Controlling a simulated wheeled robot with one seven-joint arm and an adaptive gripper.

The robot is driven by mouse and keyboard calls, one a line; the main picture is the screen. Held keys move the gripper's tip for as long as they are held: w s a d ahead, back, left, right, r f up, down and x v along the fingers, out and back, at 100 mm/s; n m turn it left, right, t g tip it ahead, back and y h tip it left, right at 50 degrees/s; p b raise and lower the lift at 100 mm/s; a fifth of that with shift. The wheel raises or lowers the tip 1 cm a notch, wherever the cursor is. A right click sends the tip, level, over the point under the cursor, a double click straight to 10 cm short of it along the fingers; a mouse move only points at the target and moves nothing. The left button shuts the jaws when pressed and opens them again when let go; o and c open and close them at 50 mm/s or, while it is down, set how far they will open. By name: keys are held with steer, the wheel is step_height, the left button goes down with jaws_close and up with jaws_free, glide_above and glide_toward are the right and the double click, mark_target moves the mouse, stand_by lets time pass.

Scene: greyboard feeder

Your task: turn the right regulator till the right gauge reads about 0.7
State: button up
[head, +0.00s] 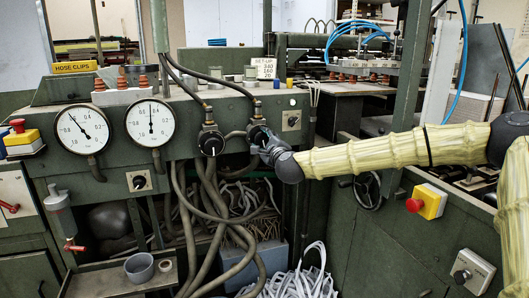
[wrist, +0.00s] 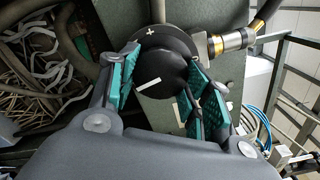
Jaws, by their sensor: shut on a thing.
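The right regulator (head: 257,131) is on the green machine's front panel, mostly hidden behind my gripper (head: 263,142) in the head view. In the wrist view its round black knob (wrist: 160,75) sits between the teal finger pads of my gripper (wrist: 161,62), which is shut on it. The knob's white mark (wrist: 148,85) lies slanted, and a white plus sign shows on the dark collar above. The right gauge (head: 150,123) is a white dial with its needle pointing about straight up; its figures are too small to read surely.
The left gauge (head: 83,128) has its needle up and left. The left regulator (head: 211,142) stands close left of my gripper. Hoses (head: 205,195) hang below. A brass fitting (wrist: 232,40) is beside the knob. A red stop button (head: 415,205) is on the right.

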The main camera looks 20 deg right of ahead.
steer(key=m+b, duration=0.4)
steer(key=b, duration=0.1)
steer(key=shift+d+f+m, duration=0.1)
steer(key=shift+f+m, duration=0.2)
steer(key=shift+f, duration=0.1)
steer(key=m+b, duration=0.3)
steer(key=shift+r, duration=0.15)
steer(key=shift+r+m+b, duration=0.1)
steer(key=shift+m+b, duration=0.2)
steer(key=shift+b, duration=0.05)
steer(key=o, duration=1)
steer(key=shift+s, duration=0.1)
steer(key=s, duration=0.7)
steer(key=shift+s, duration=0.2)
